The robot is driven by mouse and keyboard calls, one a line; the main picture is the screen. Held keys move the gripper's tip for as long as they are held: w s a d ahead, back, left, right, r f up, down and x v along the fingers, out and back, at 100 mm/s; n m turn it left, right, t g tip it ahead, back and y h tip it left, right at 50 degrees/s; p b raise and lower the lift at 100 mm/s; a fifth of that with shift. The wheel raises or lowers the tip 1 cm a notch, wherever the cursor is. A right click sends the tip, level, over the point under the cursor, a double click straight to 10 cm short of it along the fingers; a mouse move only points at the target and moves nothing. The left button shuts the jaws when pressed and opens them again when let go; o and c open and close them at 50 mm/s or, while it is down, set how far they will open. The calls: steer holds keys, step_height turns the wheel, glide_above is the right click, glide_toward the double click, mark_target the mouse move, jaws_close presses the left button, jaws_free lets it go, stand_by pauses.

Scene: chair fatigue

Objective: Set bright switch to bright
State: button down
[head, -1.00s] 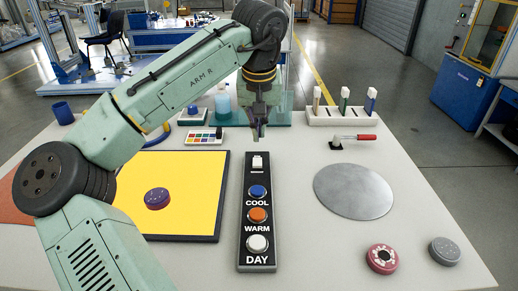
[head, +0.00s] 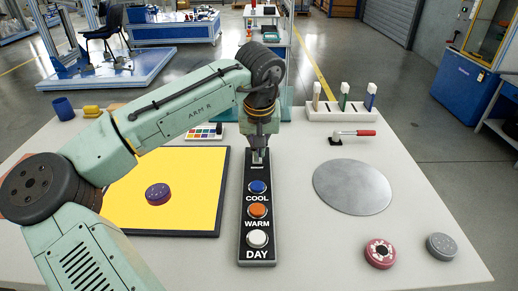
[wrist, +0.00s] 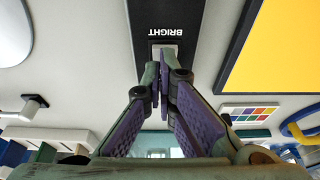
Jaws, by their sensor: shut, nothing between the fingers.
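A black control panel (head: 244,210) lies on the table with blue COOL, orange WARM and white DAY buttons in a column. The bright switch (wrist: 165,48) is a small pale piece at the panel's far end, beside the BRIGHT label, which reads upside down in the wrist view. My gripper (head: 259,159) is shut and empty, pointing down over that end; it also shows in the wrist view (wrist: 162,76). Its fingertips are right at the switch and cover part of it. I cannot tell whether they touch it, or which way the switch is set.
A yellow board (head: 190,190) with a purple puck (head: 158,194) lies left of the panel. A grey disc (head: 352,187) lies to the right. A color palette (head: 204,132) and a marker rack (head: 343,111) stand farther back. Two pucks sit at front right.

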steer(key=shift+s+f+t+b, duration=0.2)
steer(key=shift+f+t+b, duration=0.1)
steer(key=shift+f+b, duration=0.5)
steer(key=shift+r+p, duration=0.55)
steer(key=shift+p, duration=0.15)
steer(key=shift+w, duration=0.1)
steer(key=shift+w+p, duration=0.4)
steer(key=shift+w, duration=0.35)
steer(key=shift+r, duration=0.1)
